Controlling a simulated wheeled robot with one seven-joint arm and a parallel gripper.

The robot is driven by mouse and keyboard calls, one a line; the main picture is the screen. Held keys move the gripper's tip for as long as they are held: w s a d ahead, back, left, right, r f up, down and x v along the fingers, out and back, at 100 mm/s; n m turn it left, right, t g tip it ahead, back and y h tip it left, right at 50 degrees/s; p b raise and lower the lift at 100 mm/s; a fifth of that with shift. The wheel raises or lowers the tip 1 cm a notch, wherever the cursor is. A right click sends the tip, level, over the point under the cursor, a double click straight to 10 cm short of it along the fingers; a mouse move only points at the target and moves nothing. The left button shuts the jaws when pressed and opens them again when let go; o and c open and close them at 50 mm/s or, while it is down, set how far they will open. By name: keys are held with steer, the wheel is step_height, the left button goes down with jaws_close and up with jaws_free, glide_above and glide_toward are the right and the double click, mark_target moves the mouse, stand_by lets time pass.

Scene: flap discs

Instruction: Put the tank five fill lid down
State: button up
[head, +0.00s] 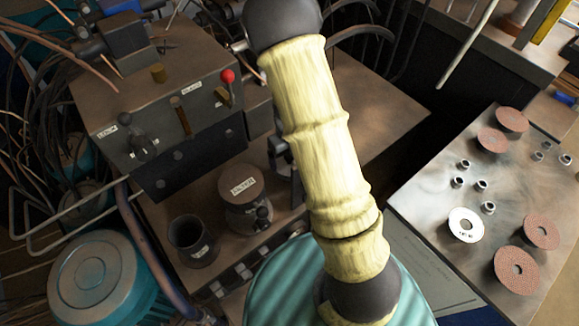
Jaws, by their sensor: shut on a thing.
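My arm in its yellow sleeve crosses the middle of the head view and covers what lies behind it. My gripper cannot be made out; a dark grey shape just left of the sleeve may be part of it or a fixture. No lid marked as tank five shows. A round brown cap marked FILTER (240,184) sits on a short cylinder on the brown bench. Left of it stands a dark open-topped cup (193,240) with a small unreadable label. A teal tank (95,282) with a grey round top stands at the lower left.
A grey control box (165,95) with a red-knobbed lever (227,77) stands at the upper left, with cables beside it. A metal table (430,170) at right holds several reddish discs (517,270), a white disc (466,225) and nuts. The bench's upper right is bare.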

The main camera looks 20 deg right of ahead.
mark_target(289, 165)
steer(key=shift+f, duration=0.4)
steer(key=shift+f, duration=1.85)
steer(key=shift+f, duration=0.2)
steer(key=o, duration=0.8)
steer(key=shift+r, duration=0.15)
step_height(289, 165, up, 12)
steer(key=shift+r+p, duration=0.1)
steer(key=shift+p, duration=0.4)
